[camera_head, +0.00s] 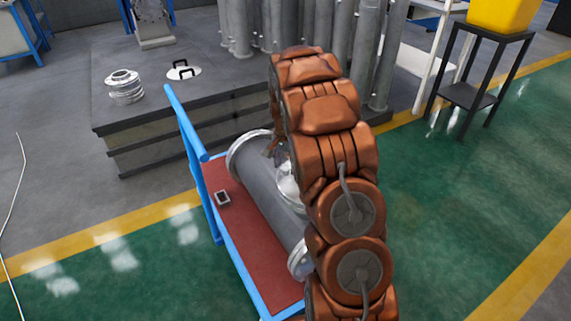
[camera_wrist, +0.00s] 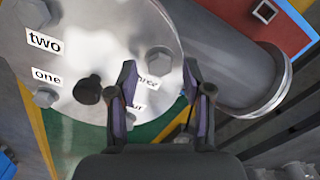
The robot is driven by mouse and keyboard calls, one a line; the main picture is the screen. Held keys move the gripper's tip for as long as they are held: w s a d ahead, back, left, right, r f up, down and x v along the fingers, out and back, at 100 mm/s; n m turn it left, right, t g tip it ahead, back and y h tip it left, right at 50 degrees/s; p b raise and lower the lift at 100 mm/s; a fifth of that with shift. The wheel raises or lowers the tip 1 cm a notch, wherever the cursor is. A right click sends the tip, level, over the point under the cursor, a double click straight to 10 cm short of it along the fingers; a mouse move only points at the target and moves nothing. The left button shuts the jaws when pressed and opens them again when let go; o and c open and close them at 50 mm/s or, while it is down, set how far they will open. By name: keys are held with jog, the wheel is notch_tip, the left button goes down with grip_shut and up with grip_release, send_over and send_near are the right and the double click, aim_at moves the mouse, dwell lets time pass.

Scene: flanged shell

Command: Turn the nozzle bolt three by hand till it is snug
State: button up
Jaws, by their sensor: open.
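The grey flanged shell (camera_head: 265,195) lies on a cart; its nozzle (camera_head: 290,187) is partly hidden behind my arm. In the wrist view the round nozzle flange (camera_wrist: 110,45) carries labels "two" and "one", plus two labels partly covered by my left finger, apparently "three" and "four". A hex bolt head (camera_wrist: 159,60) sits beside the "three" label, in the picture between my fingertips. My gripper (camera_wrist: 160,72) is open and empty, its fingers spread over the flange edge. I cannot tell whether they touch the flange. A dark knob-like piece (camera_wrist: 88,90) stands left of the fingers.
The cart has a red top (camera_head: 240,235) and a blue frame (camera_head: 186,122). A small square part (camera_head: 222,198) lies on the red top. A dark platform (camera_head: 160,135) stands behind it. A yellow bin (camera_head: 500,14) on a black stand is at the right.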

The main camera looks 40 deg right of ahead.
aim_at(286, 168)
notch_tip(286, 168, up, 12)
dwell(0.6)
dwell(0.4)
jog(key=s+a+r+n+g, duration=0.1)
jog(key=s+a+r+n, duration=0.15)
jog(key=s+a, duration=0.55)
jog(key=s+a+r+n, duration=0.1)
jog(key=s+a+n, duration=0.2)
jog(key=s+a, duration=0.45)
jog(key=s+a+f+n+g, duration=0.1)
jog(key=s+a+n, duration=0.35)
jog(key=s, duration=0.65)
jog(key=s+a+f+n+g, duration=0.1)
jog(key=s+a+f+n, duration=0.3)
jog(key=s, duration=0.8)
notch_tip(286, 168, up, 21)
jog(key=t+p, duration=0.1)
jog(key=p, duration=1.6)
jog(key=shift+w+a+m, duration=0.3)
jog(key=shift+w+m, duration=0.1)
jog(key=shift+w, duration=0.05)
jog(key=shift+f, duration=0.15)
